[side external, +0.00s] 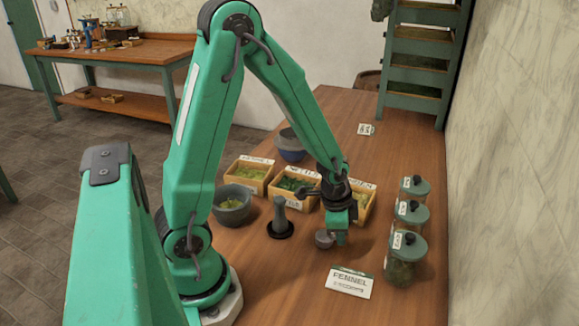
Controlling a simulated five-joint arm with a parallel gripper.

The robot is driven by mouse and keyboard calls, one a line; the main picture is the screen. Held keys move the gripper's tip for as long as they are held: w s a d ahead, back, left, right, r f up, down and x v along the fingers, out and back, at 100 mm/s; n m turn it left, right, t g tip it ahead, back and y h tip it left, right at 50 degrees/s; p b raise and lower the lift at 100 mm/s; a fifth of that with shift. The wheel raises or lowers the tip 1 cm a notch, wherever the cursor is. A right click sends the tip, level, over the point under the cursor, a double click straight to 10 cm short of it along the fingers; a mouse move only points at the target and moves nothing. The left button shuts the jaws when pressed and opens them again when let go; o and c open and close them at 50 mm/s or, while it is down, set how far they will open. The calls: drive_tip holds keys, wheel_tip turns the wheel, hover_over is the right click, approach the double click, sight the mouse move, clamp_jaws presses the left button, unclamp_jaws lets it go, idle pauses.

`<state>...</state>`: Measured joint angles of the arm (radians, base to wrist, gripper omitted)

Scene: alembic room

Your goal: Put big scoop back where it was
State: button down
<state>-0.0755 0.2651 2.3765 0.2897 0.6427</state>
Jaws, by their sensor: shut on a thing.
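A small grey scoop (323,239) is at my gripper (340,238), low over the wooden table, in the middle of the side external view. My gripper points down and is shut on the scoop; the jaws hide part of it, and its handle is hard to make out. I cannot tell whether the scoop touches the table. To its left a dark grey upright piece (279,212), like a pestle, stands on a round black base (280,230).
Three wooden boxes of herbs (250,177) stand behind my gripper. A grey bowl (232,207) is left, a blue-grey bowl (290,147) farther back. Lidded jars (404,258) line the right. A "FENNEL" card (349,283) lies in front.

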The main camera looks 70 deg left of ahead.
drive_tip(key=shift+f, duration=0.15)
drive_tip(key=c, duration=1.4)
unclamp_jaws()
drive_tip(key=shift+v, duration=6.15)
drive_tip(key=s+r+n+t, duration=0.1)
drive_tip(key=s+r+n, duration=0.1)
drive_tip(key=s+r, duration=0.1)
drive_tip(key=s+d+r+n+t, duration=0.1)
drive_tip(key=s+r+n, duration=0.1)
drive_tip(key=s+r, duration=0.1)
drive_tip(key=s+d+r+n+t, duration=0.1)
drive_tip(key=s+r+n, duration=0.1)
drive_tip(key=s+r, duration=0.1)
drive_tip(key=shift+s+d+r+n, duration=0.2)
drive_tip(key=shift+s+r+n, duration=0.15)
drive_tip(key=shift+r, duration=0.3)
